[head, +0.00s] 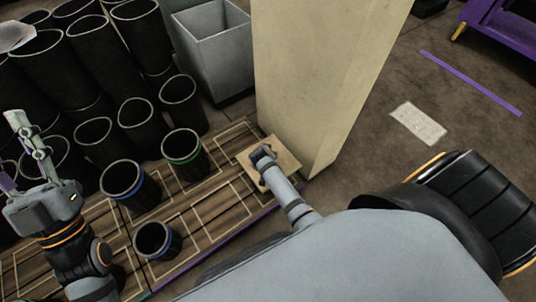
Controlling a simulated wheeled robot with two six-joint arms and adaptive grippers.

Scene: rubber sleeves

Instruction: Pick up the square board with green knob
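A pale tan square board (286,160) lies on the wooden platform at the foot of a beige pillar. A thin grey part with a dark tip, which looks like the end of my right gripper (263,154), reaches over the board's middle. It covers that spot, and no green knob shows. I cannot tell whether it touches or grips anything. The rest of my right gripper is hidden behind my large grey arm link. My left gripper (42,165) is at the far left, pointing up, over the black sleeves and far from the board. Its finger opening is unclear.
Black sleeves with blue rims (124,182) and a green rim (183,150) stand on the platform (215,222). Several more sleeves (100,45) crowd the upper left. A grey bin (215,50) stands behind. The beige pillar (310,80) rises beside the board. Open floor is at right.

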